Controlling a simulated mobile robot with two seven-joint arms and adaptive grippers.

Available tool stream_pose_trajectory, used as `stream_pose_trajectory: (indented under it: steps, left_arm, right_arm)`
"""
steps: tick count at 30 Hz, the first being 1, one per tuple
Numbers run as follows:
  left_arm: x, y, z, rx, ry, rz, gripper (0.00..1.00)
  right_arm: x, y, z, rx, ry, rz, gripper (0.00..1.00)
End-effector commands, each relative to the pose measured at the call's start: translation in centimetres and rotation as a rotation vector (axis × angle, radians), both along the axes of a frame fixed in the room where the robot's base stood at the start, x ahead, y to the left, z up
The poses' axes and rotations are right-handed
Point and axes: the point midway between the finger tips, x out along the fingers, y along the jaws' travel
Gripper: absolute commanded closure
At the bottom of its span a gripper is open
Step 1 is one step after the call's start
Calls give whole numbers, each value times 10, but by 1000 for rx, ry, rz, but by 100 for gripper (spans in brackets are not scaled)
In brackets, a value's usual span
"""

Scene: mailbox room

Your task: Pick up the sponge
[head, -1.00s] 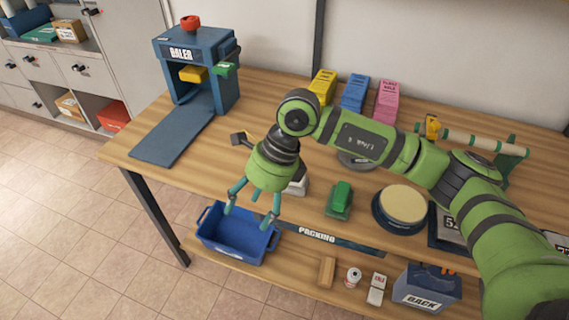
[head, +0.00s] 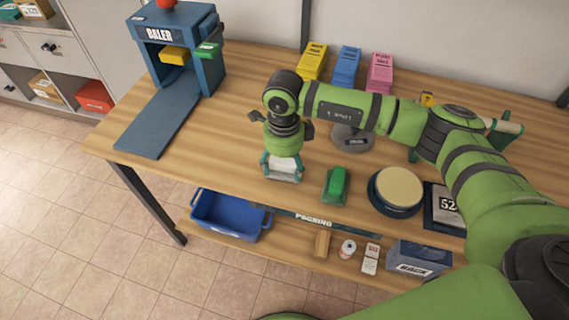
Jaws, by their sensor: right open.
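A round cream pad, which looks like the sponge (head: 398,186), sits in a dark blue round dish (head: 379,206) on the wooden table, right of the green block-like item (head: 337,184). My right gripper (head: 282,172) is open and points down over a small white item (head: 284,172) left of the green one. Its teal fingers are on either side of the white item; I cannot tell whether they touch it. The gripper is well left of the sponge. My left gripper is out of view.
A blue machine (head: 205,50) stands on the table's left end. Yellow, blue and pink boxes (head: 380,72) line the back. A blue bin (head: 230,214) sits on the lower shelf.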

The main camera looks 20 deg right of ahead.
Motion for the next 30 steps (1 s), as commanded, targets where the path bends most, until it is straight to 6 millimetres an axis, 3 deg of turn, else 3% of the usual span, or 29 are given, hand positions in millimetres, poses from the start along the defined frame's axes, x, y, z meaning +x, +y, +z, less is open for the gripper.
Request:
stream_pose_trajectory:
  steps: [3, 4, 8, 9, 23, 30]
  left_arm:
    - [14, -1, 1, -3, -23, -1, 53]
    - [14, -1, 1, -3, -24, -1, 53]
    - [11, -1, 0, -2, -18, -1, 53]
    - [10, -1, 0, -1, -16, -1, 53]
    - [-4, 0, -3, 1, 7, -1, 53]
    - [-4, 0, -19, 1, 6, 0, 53]
  right_arm:
    - [0, 0, 0, 0, 0, 0, 29]
    - [0, 0, 0, 0, 0, 0, 33]
    - [0, 0, 0, 1, 1, 0, 85]
    - [0, 0, 0, 1, 1, 0, 90]
    - [0, 0, 4, 1, -1, 0, 91]
    - [2, 0, 34, 2, -7, 0, 91]
